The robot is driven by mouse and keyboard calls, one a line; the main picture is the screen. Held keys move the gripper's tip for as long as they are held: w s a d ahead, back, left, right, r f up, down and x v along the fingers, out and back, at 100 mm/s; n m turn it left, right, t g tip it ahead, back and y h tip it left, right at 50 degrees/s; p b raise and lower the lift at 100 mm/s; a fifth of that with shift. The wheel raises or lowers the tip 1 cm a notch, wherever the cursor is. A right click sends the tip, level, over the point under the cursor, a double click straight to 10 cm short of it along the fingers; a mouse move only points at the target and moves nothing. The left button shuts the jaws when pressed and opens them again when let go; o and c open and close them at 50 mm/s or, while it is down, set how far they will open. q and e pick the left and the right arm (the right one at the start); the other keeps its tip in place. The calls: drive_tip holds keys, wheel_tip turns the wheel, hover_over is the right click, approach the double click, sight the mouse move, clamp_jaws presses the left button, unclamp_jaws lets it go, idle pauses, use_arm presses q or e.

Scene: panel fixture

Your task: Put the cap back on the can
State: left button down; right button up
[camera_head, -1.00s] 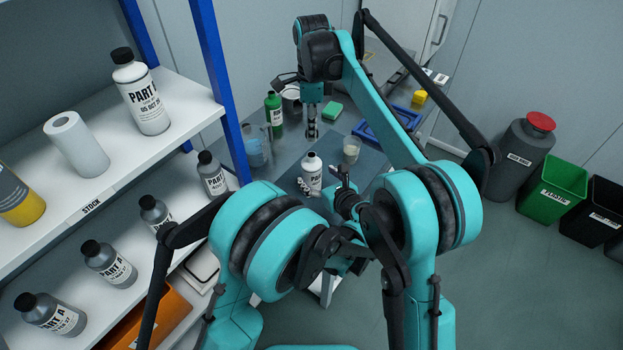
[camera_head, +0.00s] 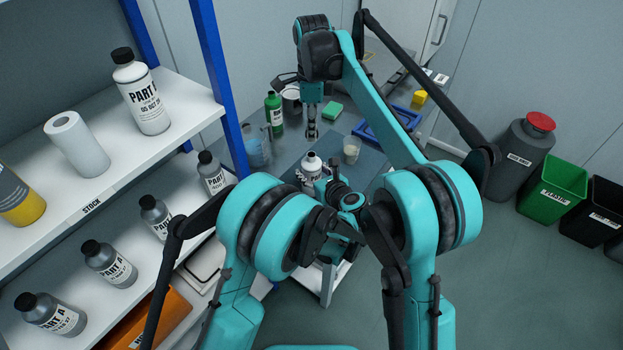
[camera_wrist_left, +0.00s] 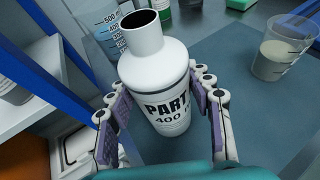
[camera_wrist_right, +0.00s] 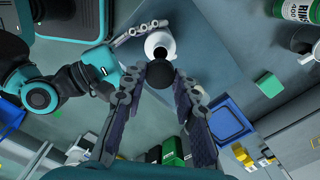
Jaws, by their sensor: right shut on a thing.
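The white can (camera_head: 311,163) labelled PART stands upright on the grey mat. Its neck is open and uncapped in the left wrist view (camera_wrist_left: 158,95). My left gripper (camera_wrist_left: 160,100) has its fingers on both sides of the can's body and is open; I cannot tell whether the pads touch it. My right gripper (camera_head: 312,132) points down above the can, apart from it. In the right wrist view it is shut on the black cap (camera_wrist_right: 160,74), with the can (camera_wrist_right: 158,42) beyond. In the head view the can's lower part is hidden by my left gripper.
A small beaker of pale liquid (camera_head: 351,150) stands right of the can, a larger beaker (camera_head: 257,148) left. A green bottle (camera_head: 274,114), a green sponge (camera_head: 333,110) and a blue tray (camera_head: 372,136) are behind. A shelf (camera_head: 190,105) with bottles stands at left.

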hover_over(311, 155)
drive_tip(key=shift+w+f, duration=0.1)
drive_tip(key=shift+f, duration=2.4)
drive_tip(key=shift+f, duration=0.15)
drive_tip(key=shift+f, duration=0.75)
drive_tip(key=shift+f, duration=0.6)
drive_tip(key=m, duration=0.4)
drive_tip(key=shift+m, duration=0.3)
drive_tip(key=m, duration=0.5)
